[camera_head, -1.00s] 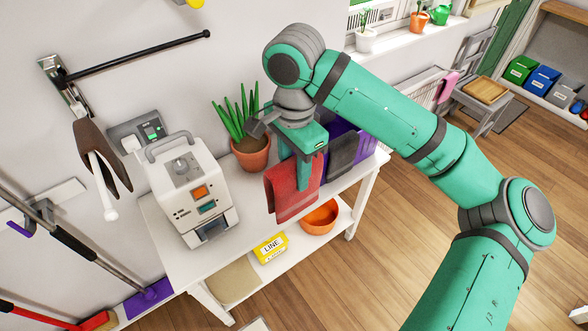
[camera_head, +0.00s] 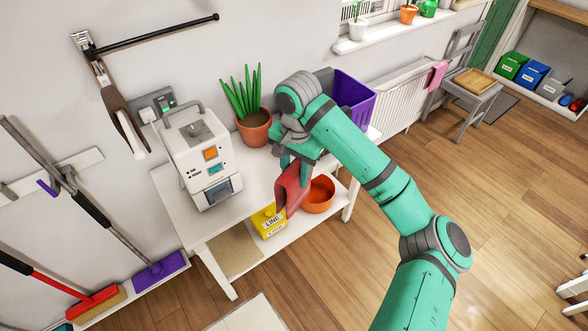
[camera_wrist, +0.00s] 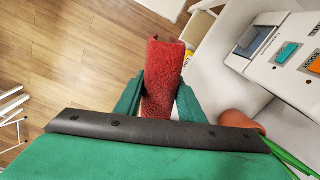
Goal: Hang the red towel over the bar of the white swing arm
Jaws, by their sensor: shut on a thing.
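My gripper (camera_head: 288,166) is shut on the red towel (camera_head: 291,190) and holds it by the front edge of the white table. In the wrist view the red towel (camera_wrist: 162,75) runs between the two green fingers of my gripper (camera_wrist: 160,98). The white swing arm (camera_head: 135,152) is at the wall on the left, well apart from my gripper, with a brown cloth (camera_head: 112,98) over it that hides much of its bar. A black swing arm (camera_head: 160,34) stretches right from the same wall bracket and is bare.
A white machine (camera_head: 197,155) and a potted plant (camera_head: 253,130) stand on the table (camera_head: 172,190) between my gripper and the swing arms. A purple basket (camera_head: 355,98) is behind my arm. An orange bowl (camera_head: 320,193) and yellow box (camera_head: 268,222) are below. Floor is open at right.

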